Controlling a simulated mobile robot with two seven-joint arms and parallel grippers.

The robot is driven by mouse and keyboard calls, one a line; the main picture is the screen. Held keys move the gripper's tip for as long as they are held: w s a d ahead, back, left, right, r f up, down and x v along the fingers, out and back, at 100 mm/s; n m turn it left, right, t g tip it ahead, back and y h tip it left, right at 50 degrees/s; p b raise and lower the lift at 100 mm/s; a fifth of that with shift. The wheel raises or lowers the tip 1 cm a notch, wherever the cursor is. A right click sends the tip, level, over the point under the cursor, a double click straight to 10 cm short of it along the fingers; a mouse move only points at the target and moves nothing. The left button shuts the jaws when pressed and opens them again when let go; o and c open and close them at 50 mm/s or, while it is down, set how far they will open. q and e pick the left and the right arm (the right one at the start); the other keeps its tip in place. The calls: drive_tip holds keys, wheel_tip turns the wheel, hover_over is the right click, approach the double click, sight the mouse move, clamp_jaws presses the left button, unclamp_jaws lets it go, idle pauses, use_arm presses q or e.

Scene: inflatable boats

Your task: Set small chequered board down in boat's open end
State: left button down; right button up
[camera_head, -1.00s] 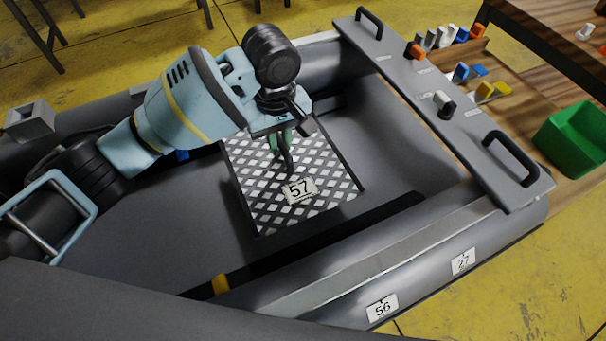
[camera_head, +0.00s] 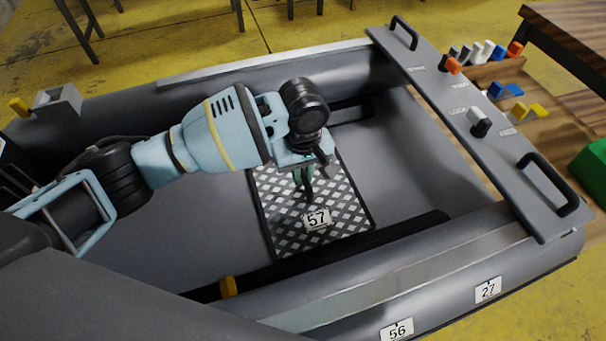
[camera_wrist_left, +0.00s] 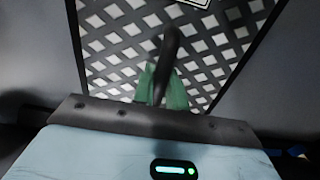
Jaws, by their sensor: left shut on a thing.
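The small chequered board (camera_head: 341,217) has a black and white diamond pattern and a label reading 57. It is inside the grey inflatable boat (camera_head: 210,215), between its side tubes. My left gripper (camera_head: 306,186) is over the far part of the board, shut on a dark upright handle on it. In the left wrist view, the green fingers (camera_wrist_left: 162,88) close around this dark handle, with the board (camera_wrist_left: 112,42) filling the view behind. I cannot tell whether the board touches the boat floor. My right gripper is not in view.
A grey panel (camera_head: 455,112) with handles and knobs lies across the boat's right end. Coloured fittings (camera_head: 505,90) stand on a wooden bench beyond it. A green bin (camera_head: 592,170) is at the right edge. Dark bars run along the inner tubes.

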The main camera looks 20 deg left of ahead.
sight(303, 172)
use_arm(q)
drive_tip(key=shift+f, duration=0.25)
drive_tip(key=c, duration=1.4)
unclamp_jaws()
drive_tip(key=shift+f, duration=0.15)
wheel_tip(303, 172, up, 11)
drive_tip(key=p, duration=0.2)
drive_tip(key=shift+p, duration=0.35)
drive_tip(key=shift+r, duration=0.65)
